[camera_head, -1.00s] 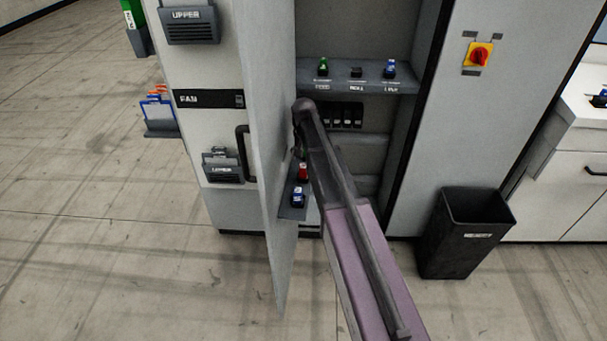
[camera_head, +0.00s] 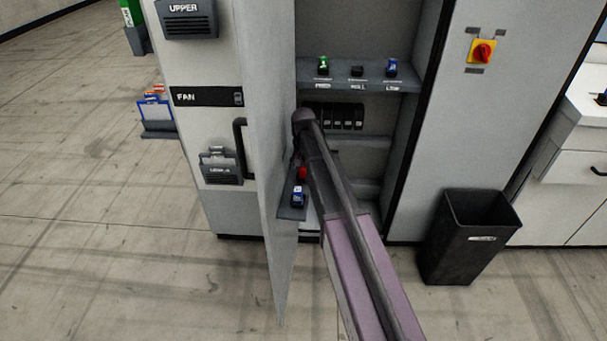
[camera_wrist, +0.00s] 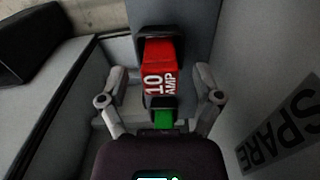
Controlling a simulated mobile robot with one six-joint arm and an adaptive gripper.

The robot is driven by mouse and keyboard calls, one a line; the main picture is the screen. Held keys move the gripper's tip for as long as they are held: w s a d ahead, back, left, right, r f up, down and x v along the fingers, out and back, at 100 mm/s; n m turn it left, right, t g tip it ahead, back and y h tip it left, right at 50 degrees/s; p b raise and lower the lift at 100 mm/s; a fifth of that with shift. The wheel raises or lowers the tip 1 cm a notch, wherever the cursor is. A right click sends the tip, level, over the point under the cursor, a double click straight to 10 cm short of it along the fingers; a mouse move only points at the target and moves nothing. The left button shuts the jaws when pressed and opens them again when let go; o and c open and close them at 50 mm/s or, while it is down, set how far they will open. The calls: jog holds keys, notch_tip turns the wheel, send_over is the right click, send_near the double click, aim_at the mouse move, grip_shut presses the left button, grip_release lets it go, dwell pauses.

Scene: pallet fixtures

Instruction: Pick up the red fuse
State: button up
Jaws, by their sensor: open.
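The red fuse (camera_head: 303,174), marked 10 AMP, stands on a small dark shelf (camera_head: 284,212) on the inner side of the open cabinet door, partly hidden by my arm. In the wrist view the red fuse (camera_wrist: 158,66) is at upper middle. My gripper (camera_wrist: 160,78) is open, with one finger on each side of the fuse and gaps visible on both sides. A green fuse (camera_wrist: 162,117) shows nearer the palm, below the red one in the picture. In the head view my gripper is mostly hidden behind the arm.
A blue fuse (camera_head: 298,197) stands beside the red one. The open door (camera_head: 272,150) rises close to my arm's left. An upper shelf (camera_head: 345,76) holds green, black and blue items. A black bin (camera_head: 472,240) stands on the floor at right.

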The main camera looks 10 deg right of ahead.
aim_at(304, 165)
dwell(0.3)
grip_shut()
jog(key=shift+r, duration=0.2)
notch_tip(304, 165, up, 4)
jog(key=p, duration=0.4)
jog(key=shift+f, duration=0.25)
jog(key=s+r+p, duration=0.1)
jog(key=s, duration=1.5)
jog(key=shift+a, duration=0.15)
